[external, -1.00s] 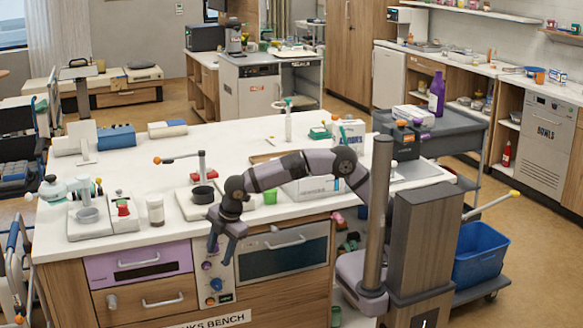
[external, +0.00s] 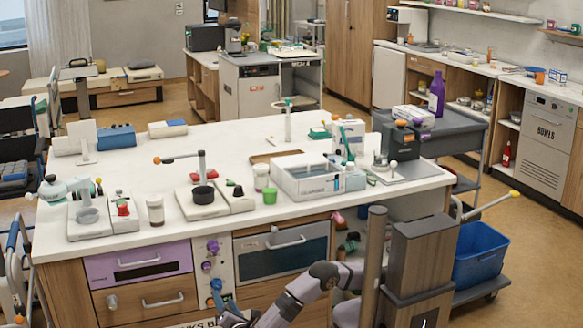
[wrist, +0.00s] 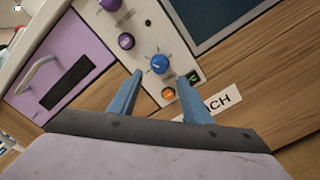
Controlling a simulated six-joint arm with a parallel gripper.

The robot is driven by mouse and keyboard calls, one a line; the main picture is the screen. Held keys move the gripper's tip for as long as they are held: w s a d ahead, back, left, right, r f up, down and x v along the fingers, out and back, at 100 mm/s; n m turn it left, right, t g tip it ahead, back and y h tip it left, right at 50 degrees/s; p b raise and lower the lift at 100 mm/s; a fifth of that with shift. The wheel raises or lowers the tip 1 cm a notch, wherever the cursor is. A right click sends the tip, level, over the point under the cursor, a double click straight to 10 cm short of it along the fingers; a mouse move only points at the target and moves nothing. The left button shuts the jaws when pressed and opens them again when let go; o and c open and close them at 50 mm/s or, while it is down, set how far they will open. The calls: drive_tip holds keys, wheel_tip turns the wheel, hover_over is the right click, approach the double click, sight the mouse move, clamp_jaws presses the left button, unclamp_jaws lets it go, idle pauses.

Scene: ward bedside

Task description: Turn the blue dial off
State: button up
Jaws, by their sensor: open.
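The blue dial (wrist: 159,64) is the lowest knob on a pale control panel (wrist: 160,40) on the bench front. It also shows in the external view (external: 216,284), just above my gripper (external: 227,308). In the wrist view my gripper (wrist: 160,76) is open and empty, its two blue fingers pointing at the panel. The fingertips appear on either side of the dial's lower part. I cannot tell whether they touch it or how far in front of it they are. A pale mark shows on the dial, but its setting is too small to read.
Two purple knobs (wrist: 126,41) (external: 212,246) sit above on the same panel. An orange button (wrist: 168,93) and a small green display (wrist: 193,77) are below the dial. A purple drawer (external: 138,264) is left and a dark oven-like door (external: 282,254) right.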

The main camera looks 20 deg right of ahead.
sight(218, 288)
drive_tip(key=shift+w+b, duration=0.8)
drive_tip(key=shift+w, duration=2.85)
drive_tip(key=c, duration=1)
